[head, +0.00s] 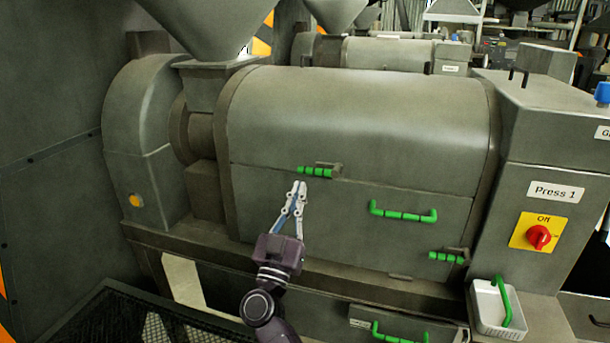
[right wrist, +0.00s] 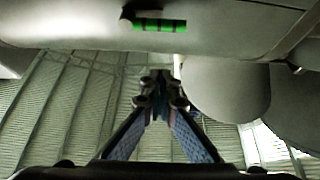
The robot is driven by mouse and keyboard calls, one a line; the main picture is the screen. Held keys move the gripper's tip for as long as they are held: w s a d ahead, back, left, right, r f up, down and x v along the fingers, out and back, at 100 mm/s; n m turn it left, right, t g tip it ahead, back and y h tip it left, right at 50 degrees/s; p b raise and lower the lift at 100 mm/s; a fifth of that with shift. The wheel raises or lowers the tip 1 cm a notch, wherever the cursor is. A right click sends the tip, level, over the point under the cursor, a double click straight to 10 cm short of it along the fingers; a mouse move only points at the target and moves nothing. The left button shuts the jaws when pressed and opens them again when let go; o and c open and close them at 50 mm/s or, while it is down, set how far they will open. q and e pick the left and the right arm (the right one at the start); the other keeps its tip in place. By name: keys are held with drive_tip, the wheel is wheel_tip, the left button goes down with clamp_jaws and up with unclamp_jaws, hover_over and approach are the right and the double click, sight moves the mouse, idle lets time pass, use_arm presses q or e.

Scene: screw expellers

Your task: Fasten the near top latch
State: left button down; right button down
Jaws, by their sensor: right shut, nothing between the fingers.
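The near top latch (head: 315,171) is a short green ribbed handle on a dark bracket, at the seam between the curved upper cover (head: 360,110) and the front panel (head: 300,215) of the press. It lies level in the head view. It also shows at the top of the right wrist view (right wrist: 159,25). My right gripper (head: 300,186) is shut and empty, just below the latch's left end in the head view. Its closed fingertips also show in the right wrist view (right wrist: 160,78), apart from the latch in that picture. My left gripper is not in view.
A green bar handle (head: 403,214) and a lower green latch (head: 446,257) are on the front panel, to the right. A white tray (head: 490,308) with a green handle stands at lower right. A red switch (head: 538,237) is on the cabinet. A mesh grate (head: 120,320) lies lower left.

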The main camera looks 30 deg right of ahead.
sight(308, 171)
drive_tip(key=shift+w+d+r+b, duration=0.15)
drive_tip(key=shift+w+d+b, duration=0.9)
drive_tip(key=shift+d+b, duration=0.1)
drive_tip(key=shift+w+d+r+b, duration=0.2)
drive_tip(key=shift+w+d+b, duration=0.85)
drive_tip(key=shift+d, duration=0.15)
drive_tip(key=shift+w+d+r+b, duration=0.15)
drive_tip(key=shift+w+d+b, duration=0.9)
drive_tip(key=shift+d, duration=0.1)
drive_tip(key=shift+w, duration=0.1)
